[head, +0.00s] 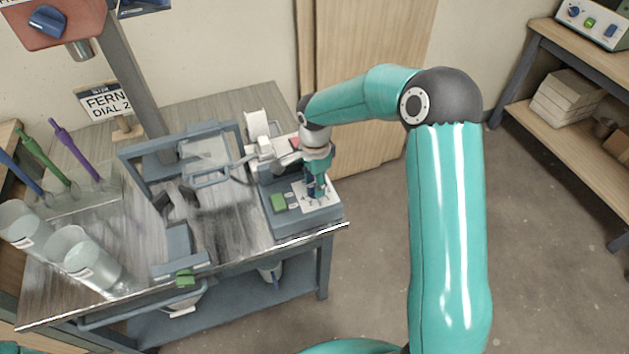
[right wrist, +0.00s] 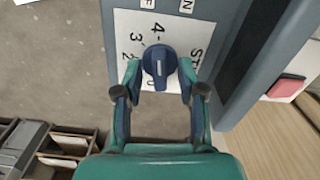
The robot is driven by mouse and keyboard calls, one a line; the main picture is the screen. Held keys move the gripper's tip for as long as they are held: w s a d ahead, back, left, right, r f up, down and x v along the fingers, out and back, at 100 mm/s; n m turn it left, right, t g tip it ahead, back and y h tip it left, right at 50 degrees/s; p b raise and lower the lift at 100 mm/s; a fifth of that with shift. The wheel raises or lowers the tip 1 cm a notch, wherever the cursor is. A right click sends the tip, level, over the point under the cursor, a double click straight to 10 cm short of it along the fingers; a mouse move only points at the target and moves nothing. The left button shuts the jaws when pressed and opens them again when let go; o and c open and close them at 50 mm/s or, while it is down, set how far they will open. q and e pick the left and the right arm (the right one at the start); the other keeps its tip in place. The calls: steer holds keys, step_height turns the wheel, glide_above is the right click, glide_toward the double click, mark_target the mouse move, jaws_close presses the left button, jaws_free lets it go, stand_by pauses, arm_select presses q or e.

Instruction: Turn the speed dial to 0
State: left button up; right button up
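The speed dial (right wrist: 158,64) is a dark blue knob with a short pale line on its face. In the right wrist view the line runs up and down the picture. The knob sits on a white printed plate (right wrist: 197,35) with 4, 3 and 2 legible on its left; the marks below are partly hidden by my gripper. The plate is on a blue-grey control box (head: 290,228) at the table's right end. My right gripper (right wrist: 159,73) is open around the knob, one fingertip on each side, with narrow gaps showing. It also shows in the head view (head: 317,190). My left gripper is not in view.
A green button (head: 279,202) is beside the plate. A red button (right wrist: 288,88) shows in the right wrist view. A hinged frame (head: 207,160), clear buckets (head: 72,250) and a sign (head: 103,102) stand left on the table. Open floor lies right of it.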

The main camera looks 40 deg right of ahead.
jaws_close()
